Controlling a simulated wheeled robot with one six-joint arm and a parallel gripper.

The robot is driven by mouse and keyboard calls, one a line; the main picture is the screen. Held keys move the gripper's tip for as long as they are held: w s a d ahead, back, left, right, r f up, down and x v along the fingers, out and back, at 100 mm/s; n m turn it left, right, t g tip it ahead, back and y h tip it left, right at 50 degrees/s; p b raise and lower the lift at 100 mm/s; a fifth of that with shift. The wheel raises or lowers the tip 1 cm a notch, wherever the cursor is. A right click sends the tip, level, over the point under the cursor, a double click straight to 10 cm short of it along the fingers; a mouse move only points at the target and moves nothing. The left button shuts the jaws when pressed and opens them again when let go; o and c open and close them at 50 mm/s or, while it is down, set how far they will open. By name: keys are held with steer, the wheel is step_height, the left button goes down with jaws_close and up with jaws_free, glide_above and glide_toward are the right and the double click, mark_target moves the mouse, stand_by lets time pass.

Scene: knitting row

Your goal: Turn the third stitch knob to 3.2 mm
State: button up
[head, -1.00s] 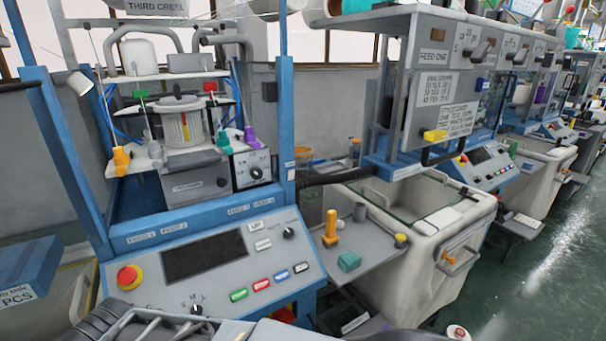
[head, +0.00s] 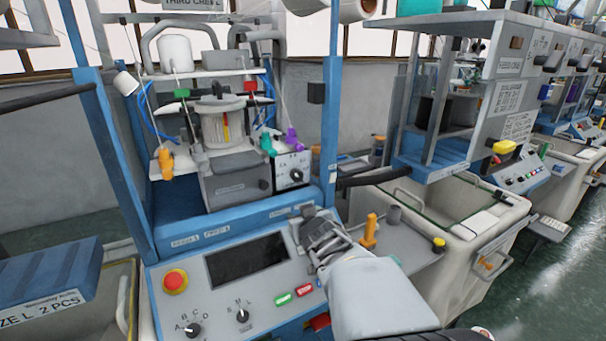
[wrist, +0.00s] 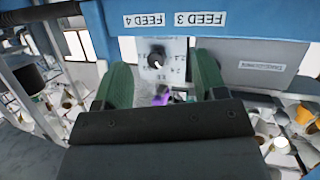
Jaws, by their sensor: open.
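The stitch knob (head: 296,175) is a dark round knob on a white dial panel (head: 283,168), at the right side of the machine under the "THIRD" sign (head: 190,3). In the wrist view the knob (wrist: 156,61) shows upside down, with small numbers around it that I cannot read surely. My gripper (head: 318,222) is over the right of the console, below and in front of the dial. In the wrist view its two green fingers (wrist: 163,82) are apart with nothing gripped. The knob appears between and beyond the fingertips, untouched.
The blue rail (wrist: 190,20) with feed labels runs close to the fingers. A grey box (head: 235,185) adjoins the dial panel; purple (head: 291,139) and teal clips sit above. The console carries a red stop button (head: 175,281), a screen (head: 247,258) and other knobs (head: 242,315).

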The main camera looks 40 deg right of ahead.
mark_target(299, 176)
steer(key=s+d+r+n+t+y+p, duration=0.1)
steer(key=d+r+n+t+y, duration=0.15)
steer(key=d+r+t, duration=0.2)
steer(key=shift+m+t, duration=0.25)
steer(key=w+d, duration=0.1)
steer(key=w, duration=0.3)
steer(key=w+p, duration=0.1)
steer(key=w, duration=0.3)
steer(key=w+d+p, duration=0.1)
steer(key=w, duration=0.4)
steer(key=shift+w+d+f, duration=0.1)
steer(key=shift+d+f, duration=0.05)
steer(key=shift+d, duration=0.2)
steer(key=shift+c, duration=0.2)
steer(key=c, duration=0.9)
